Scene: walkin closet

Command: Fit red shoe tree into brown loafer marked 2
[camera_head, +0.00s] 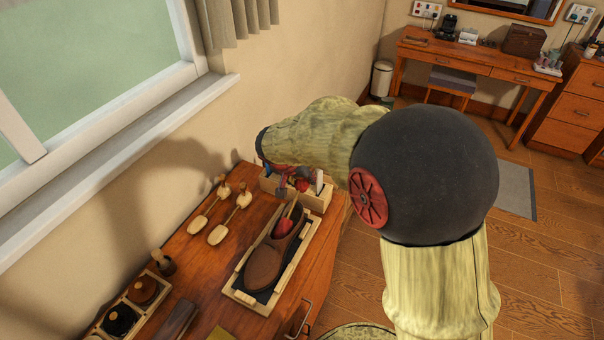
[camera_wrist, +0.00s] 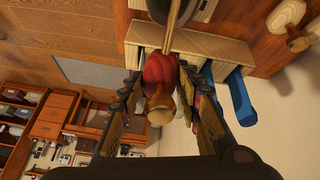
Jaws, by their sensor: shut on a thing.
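The brown loafer (camera_head: 264,264) lies in a shallow wooden tray (camera_head: 242,296) on the table, toe toward the front. I cannot read a mark on it. The red shoe tree (camera_head: 283,229) has its red front piece over or in the loafer's opening; the exact depth is unclear. Its rod rises toward my gripper (camera_head: 290,180), which is partly hidden behind my arm. In the wrist view my gripper (camera_wrist: 160,80) is shut around the shoe tree's red heel piece (camera_wrist: 160,66), with its wooden knob (camera_wrist: 160,108) between the fingers. The loafer is mostly cut off there.
Two pale wooden shoe trees (camera_head: 230,219) lie left of the tray. A wooden box (camera_head: 314,200) stands close behind the loafer, near my gripper. Polish tins in a holder (camera_head: 120,320) and a brush (camera_head: 176,320) are at the front left. The window wall borders the table's left.

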